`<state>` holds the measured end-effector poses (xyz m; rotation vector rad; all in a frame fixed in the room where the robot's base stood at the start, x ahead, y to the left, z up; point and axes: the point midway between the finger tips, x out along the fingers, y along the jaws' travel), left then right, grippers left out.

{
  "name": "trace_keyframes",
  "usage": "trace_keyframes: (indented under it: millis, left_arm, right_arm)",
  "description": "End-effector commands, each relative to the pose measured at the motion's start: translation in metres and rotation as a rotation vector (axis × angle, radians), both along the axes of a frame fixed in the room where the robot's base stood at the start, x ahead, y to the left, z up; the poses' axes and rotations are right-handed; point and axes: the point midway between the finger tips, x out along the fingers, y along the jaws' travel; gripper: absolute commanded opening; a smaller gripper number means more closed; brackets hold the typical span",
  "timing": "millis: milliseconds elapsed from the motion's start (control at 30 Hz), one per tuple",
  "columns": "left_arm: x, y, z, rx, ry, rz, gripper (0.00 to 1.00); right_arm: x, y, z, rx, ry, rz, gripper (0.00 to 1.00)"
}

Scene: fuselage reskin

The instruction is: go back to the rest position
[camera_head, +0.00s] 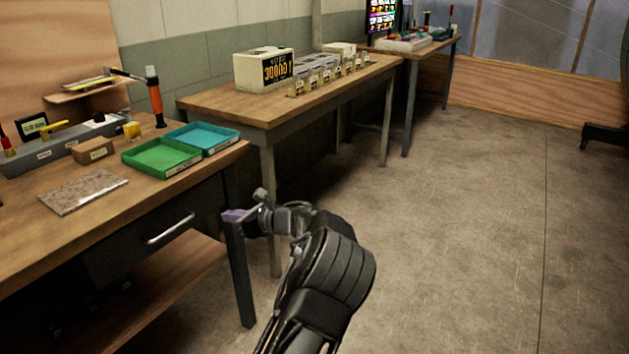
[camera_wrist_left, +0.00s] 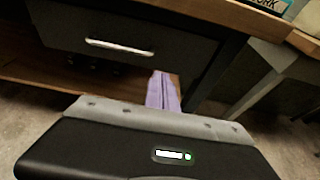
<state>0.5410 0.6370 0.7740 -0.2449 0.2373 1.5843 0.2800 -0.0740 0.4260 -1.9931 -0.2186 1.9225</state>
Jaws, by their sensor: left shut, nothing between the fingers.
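My left gripper (camera_head: 232,215) is at the end of the black arm in the middle of the head view. Its purple fingers are shut and empty, in front of the near workbench's right leg and lower than its top. In the left wrist view the purple fingers (camera_wrist_left: 163,90) lie side by side, pointing toward the bench's drawer front (camera_wrist_left: 125,40). My right gripper is not in view.
The near workbench (camera_head: 110,225) carries a green tray (camera_head: 160,157), a blue tray (camera_head: 202,138), a cardboard box (camera_head: 93,150) and a flat plate (camera_head: 82,191). A second bench (camera_head: 230,102) stands behind. The concrete floor (camera_head: 470,220) on the right is clear.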

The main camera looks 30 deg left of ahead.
Motion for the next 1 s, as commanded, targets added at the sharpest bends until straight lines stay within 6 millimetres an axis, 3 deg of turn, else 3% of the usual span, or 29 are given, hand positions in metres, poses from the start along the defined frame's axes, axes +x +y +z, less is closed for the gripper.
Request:
trace_keyframes:
  millis: [233,333,367,467,667,800,867,1000]
  left_arm:
    - [0.0,0.0,0.0,-0.001,-0.017,0.004,0.0]
    - [0.009,-0.002,-0.006,-0.025,-0.102,-0.004,0.0]
    - [0.012,-0.004,-0.012,-0.049,-0.15,-0.006,0.0]
    - [0.015,-0.019,-0.055,-0.177,-0.305,0.017,0.0]
    - [0.007,-0.096,-0.176,-0.521,-0.564,0.144,0.0]
    - [-0.018,-0.174,-0.26,-0.772,-0.724,0.334,0.0]
    - [-0.033,-0.212,-0.291,-0.868,-0.785,0.437,0.0]
    - [-0.077,-0.306,-0.345,-1.057,-0.905,0.727,0.0]
  right_arm:
    - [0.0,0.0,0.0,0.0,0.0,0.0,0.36]
    - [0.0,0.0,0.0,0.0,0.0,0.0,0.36]
    - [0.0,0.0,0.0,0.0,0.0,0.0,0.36]
    - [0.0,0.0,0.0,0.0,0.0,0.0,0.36]
    - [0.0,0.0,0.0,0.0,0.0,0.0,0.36]
    - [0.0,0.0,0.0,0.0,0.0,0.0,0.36]
    - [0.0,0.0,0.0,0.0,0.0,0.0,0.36]
    - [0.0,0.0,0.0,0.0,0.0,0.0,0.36]
